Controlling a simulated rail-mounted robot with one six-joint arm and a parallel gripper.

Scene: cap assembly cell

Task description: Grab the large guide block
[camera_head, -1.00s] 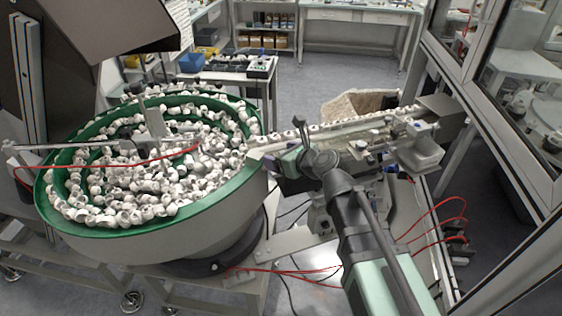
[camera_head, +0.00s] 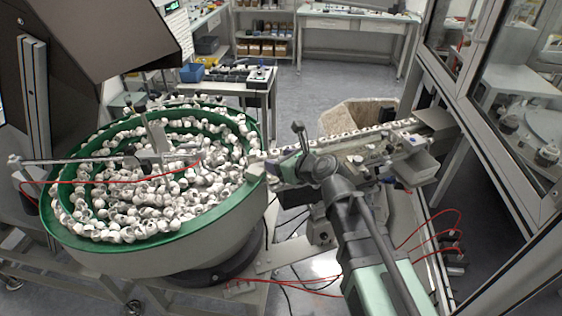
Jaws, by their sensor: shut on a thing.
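My arm reaches in from the bottom right to the feed line between the bowl and the linear track. My gripper (camera_head: 282,171) is at the near end of the track, beside the bowl's outlet. It is small here and partly hidden by my wrist. It is shut on a grey piece at the track's start, which I take to be the large guide block; its outline is mostly hidden. I cannot tell whether the block is lifted or still seated.
A green-rimmed feeder bowl (camera_head: 215,210) full of white caps stands at left. The track (camera_head: 365,133) carries a row of caps to the right, with fittings beside it. Red hoses (camera_head: 432,222) hang at the lower right. A framed glass enclosure (camera_head: 500,110) closes the right side.

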